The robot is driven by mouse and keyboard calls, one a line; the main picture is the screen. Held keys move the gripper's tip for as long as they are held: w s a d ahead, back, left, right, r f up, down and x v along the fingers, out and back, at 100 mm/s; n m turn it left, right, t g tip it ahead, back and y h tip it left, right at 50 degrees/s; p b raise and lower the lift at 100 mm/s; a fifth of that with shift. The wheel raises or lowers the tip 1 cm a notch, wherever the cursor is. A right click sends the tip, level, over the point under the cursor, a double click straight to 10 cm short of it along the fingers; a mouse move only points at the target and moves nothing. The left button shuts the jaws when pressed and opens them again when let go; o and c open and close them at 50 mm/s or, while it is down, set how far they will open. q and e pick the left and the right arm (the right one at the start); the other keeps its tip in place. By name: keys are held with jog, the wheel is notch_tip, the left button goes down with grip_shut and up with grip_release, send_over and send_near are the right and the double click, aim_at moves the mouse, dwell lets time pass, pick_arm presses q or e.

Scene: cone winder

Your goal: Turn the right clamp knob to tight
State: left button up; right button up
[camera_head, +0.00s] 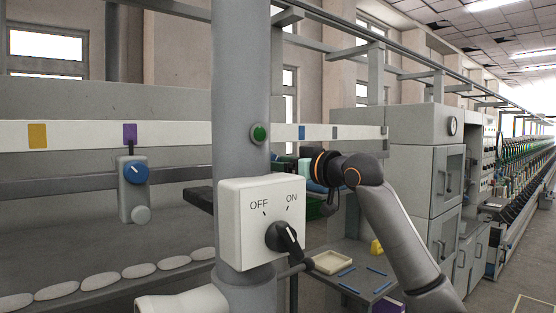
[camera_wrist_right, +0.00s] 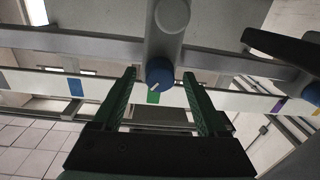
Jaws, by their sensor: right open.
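The right clamp knob (camera_wrist_right: 160,73) is blue with a white pointer mark and sits on a grey clamp body (camera_wrist_right: 168,22) in the right wrist view. Its pointer slants towards the lower left there. My right gripper (camera_wrist_right: 159,76) is open, with one green finger on each side of the knob in the picture and a gap on both sides. I cannot tell whether the fingertips reach the knob's depth. In the head view the post and switch box hide this knob and the fingertips. My left gripper is not in view.
A grey post (camera_head: 241,90) carries a white OFF/ON switch box (camera_head: 235,235) in front of the rail. Another blue clamp knob (camera_head: 136,172) stands on the left below a purple tag (camera_head: 130,134). A table (camera_head: 340,285) with a shallow tray (camera_head: 328,262) is below right.

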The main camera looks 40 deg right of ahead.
grip_shut()
dwell(0.6)
